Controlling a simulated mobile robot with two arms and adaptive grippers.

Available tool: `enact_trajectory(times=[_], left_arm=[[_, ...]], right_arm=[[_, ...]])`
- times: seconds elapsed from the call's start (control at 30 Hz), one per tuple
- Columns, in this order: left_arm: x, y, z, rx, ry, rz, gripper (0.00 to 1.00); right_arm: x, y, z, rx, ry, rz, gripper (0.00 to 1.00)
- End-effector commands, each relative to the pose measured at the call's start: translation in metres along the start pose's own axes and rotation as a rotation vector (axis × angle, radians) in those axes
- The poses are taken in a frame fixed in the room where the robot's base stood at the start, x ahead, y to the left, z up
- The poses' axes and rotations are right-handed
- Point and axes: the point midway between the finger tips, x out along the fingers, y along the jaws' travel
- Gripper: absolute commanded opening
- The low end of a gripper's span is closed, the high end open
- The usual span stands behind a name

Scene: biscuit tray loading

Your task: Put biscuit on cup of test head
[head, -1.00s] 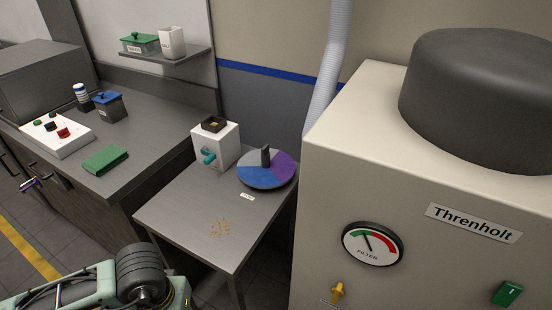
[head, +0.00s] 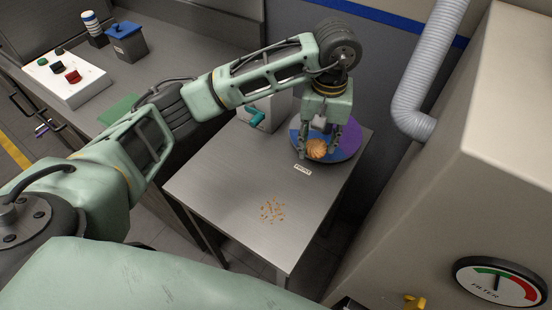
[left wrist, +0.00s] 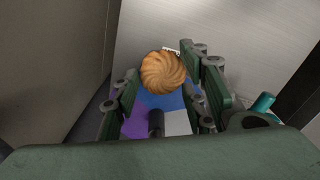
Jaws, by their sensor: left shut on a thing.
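A round golden biscuit (head: 317,149) with swirled ridges is held between the fingertips of my left gripper (head: 318,153), which points down over the front of the round disc. It also shows in the left wrist view (left wrist: 163,72), between the two green fingers. The disc (head: 347,142) has blue and purple sectors, and a pale one shows in the wrist view. A dark post (left wrist: 156,122) stands on the disc. The white box with a teal knob (head: 256,117), perhaps the test head, stands left of the disc. My arm hides its top and any cup there.
A small metal table (head: 225,190) carries these things, with crumbs (head: 272,211) and a small label (head: 303,169) on it. A cream machine with a gauge (head: 500,282) and a grey hose (head: 425,75) stand to the right. The table's front is otherwise clear.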

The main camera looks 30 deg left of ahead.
Motion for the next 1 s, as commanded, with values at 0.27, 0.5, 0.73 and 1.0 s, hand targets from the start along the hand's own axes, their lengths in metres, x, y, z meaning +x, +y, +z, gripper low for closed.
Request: enact_trajectory(times=[0.27,0.5,0.73,1.0], left_arm=[[0.028,-0.056,-0.005,-0.010,-0.008,-0.005,0.30],[0.057,-0.101,-0.010,-0.007,-0.005,-0.002,0.30],[0.072,-0.113,-0.011,-0.003,-0.005,-0.001,0.30],[0.106,-0.113,-0.011,-0.003,-0.003,-0.001,0.30]], right_arm=[[-0.026,0.001,0.019,-0.003,-0.031,0.000,0.40],[-0.041,-0.011,0.001,-0.001,-0.005,-0.014,0.40],[-0.047,-0.015,-0.004,-0.002,0.002,-0.019,0.40],[-0.060,-0.009,-0.003,-0.004,-0.003,-0.012,0.40]])
